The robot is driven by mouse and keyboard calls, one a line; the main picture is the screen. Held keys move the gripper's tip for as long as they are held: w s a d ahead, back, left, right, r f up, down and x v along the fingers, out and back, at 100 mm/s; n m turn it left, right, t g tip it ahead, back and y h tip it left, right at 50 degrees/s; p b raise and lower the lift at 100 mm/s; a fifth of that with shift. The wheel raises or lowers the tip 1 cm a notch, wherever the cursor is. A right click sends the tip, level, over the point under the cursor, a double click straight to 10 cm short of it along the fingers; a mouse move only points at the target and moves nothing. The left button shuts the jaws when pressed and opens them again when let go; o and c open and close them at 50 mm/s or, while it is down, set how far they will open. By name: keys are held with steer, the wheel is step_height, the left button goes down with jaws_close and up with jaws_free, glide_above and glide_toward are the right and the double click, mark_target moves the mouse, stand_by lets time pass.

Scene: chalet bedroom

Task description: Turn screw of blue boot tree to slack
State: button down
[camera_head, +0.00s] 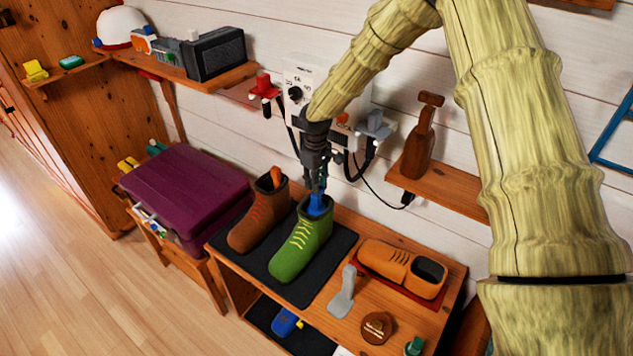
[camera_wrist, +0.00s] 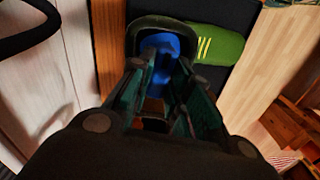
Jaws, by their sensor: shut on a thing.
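The blue boot tree (camera_head: 319,206) sits in the opening of the green boot (camera_head: 301,248), with its top showing above the collar. The green boot stands upright on a dark mat (camera_head: 338,262) on the bench. My gripper (camera_head: 319,186) points down from above and is shut on the top of the blue boot tree. In the wrist view, the blue boot tree (camera_wrist: 163,52) shows inside the boot opening, just beyond my fingers (camera_wrist: 158,98). The yellow-laced green boot (camera_wrist: 212,45) extends to the right there. The screw itself is hidden between my fingers.
A brown boot (camera_head: 256,222) with an orange piece inside stands close left of the green boot. An orange shoe (camera_head: 402,267), a grey tool (camera_head: 344,292) and a round brown tin (camera_head: 377,327) are to the right. Cables (camera_head: 358,168) hang behind my gripper near the wall.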

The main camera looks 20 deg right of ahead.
steer(key=c, duration=1.3)
jaws_free()
step_height(320, 180, up, 12)
steer(key=shift+w, duration=0.1)
